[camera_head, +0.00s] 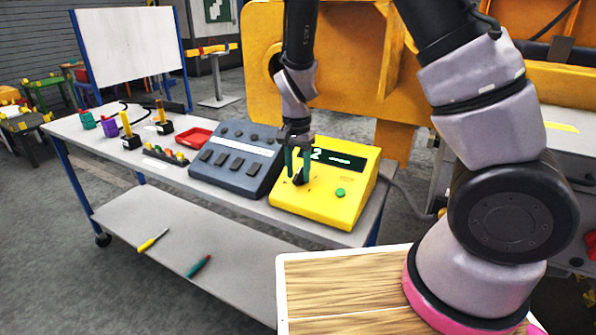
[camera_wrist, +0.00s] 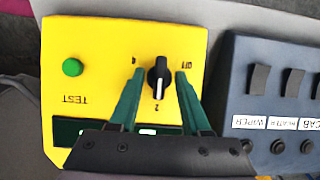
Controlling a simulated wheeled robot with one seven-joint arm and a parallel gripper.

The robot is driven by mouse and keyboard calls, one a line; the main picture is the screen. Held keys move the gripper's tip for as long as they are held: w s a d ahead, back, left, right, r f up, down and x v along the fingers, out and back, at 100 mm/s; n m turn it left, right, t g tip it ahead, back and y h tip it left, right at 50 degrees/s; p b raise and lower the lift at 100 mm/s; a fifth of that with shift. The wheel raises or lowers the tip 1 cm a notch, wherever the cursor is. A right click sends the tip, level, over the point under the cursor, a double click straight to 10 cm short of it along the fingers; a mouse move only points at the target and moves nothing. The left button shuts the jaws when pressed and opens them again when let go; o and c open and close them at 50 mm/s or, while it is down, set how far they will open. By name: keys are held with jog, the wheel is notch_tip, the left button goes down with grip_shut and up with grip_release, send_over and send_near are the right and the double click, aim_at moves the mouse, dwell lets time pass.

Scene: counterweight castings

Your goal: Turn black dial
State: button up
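The black dial (camera_wrist: 158,78) sits on the top of a yellow box (camera_head: 325,204), and its white line points towards the "2" mark in the wrist view. An "OFF" mark is also printed by the dial. In the head view the dial (camera_head: 299,180) is partly hidden by my gripper. My gripper (camera_wrist: 159,76) has its two green fingers apart, one on each side of the dial, with a gap showing on both sides. It also shows over the box in the head view (camera_head: 298,172).
The box has a green button (camera_head: 340,193) and a dark display (camera_head: 338,160) reading "2". A dark switch panel (camera_head: 238,158) stands close to its left. Further left on the table are a red tray (camera_head: 194,138) and several small tools. Two tools lie on the lower shelf (camera_head: 180,225).

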aim_at(297, 174)
notch_tip(297, 174, up, 11)
jog(key=shift+s, duration=0.2)
jog(key=shift+a+f, duration=0.1)
jog(key=s+d+r+n+t+y, duration=0.15)
jog(key=s+d+r+y, duration=0.25)
jog(key=d+r, duration=0.85)
jog(key=s+d+r+n+t+h, duration=0.1)
jog(key=s+d+r+t, duration=0.4)
jog(key=s+r, duration=0.4)
jog(key=shift+s+d+h, duration=0.35)
jog(key=shift+d+h, duration=0.05)
dwell(0.7)
grip_shut()
